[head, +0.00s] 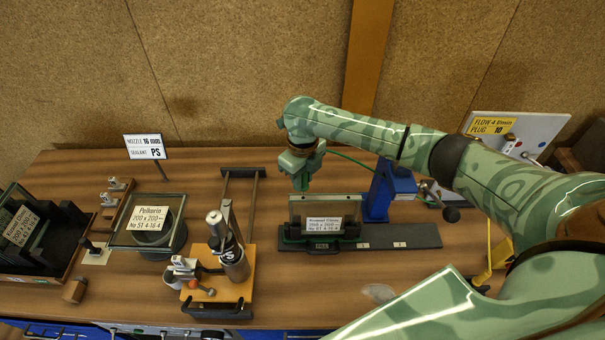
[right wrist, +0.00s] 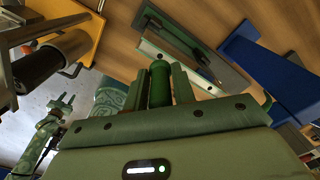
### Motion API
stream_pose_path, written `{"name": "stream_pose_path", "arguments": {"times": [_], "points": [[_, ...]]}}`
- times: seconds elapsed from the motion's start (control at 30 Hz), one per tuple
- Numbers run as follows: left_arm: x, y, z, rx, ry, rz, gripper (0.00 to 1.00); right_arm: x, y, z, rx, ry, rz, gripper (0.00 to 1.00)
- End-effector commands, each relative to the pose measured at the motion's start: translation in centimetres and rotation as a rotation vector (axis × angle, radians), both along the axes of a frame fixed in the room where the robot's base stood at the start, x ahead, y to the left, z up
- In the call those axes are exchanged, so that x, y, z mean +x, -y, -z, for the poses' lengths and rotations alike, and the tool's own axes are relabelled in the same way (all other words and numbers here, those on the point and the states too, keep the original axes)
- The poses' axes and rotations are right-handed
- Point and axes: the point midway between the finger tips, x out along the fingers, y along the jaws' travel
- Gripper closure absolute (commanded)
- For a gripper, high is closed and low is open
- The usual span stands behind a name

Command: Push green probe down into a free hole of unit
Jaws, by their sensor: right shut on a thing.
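The glass unit (head: 295,212) stands upright in a dark holder on a long dark base, with a white label on its front. My right gripper (head: 301,181) points down just above the unit's upper left part. In the right wrist view it is shut on the green probe (right wrist: 160,84), which sits between its fingers. The unit (right wrist: 172,62) lies beyond the probe there, and a gap seems to remain.
A thin green hose (head: 350,160) runs from my right gripper toward a blue stand (head: 378,192) right of the unit. A sealant tool on an orange board (head: 238,290) stands to the left. A glass-topped pot (head: 172,236) is further left. The table's front middle is fairly clear.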

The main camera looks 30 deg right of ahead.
Motion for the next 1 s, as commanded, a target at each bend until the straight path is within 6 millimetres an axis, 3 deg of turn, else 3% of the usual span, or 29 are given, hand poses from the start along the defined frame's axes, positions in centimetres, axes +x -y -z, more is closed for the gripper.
{"name": "stream_pose_path", "arguments": {"times": [1.0], "points": [[0.02,0.02,-0.68,0.0,0.001,0.0,0.64,-0.04,-0.05,0.13,0.0,0.0,-0.001,0.98]]}}
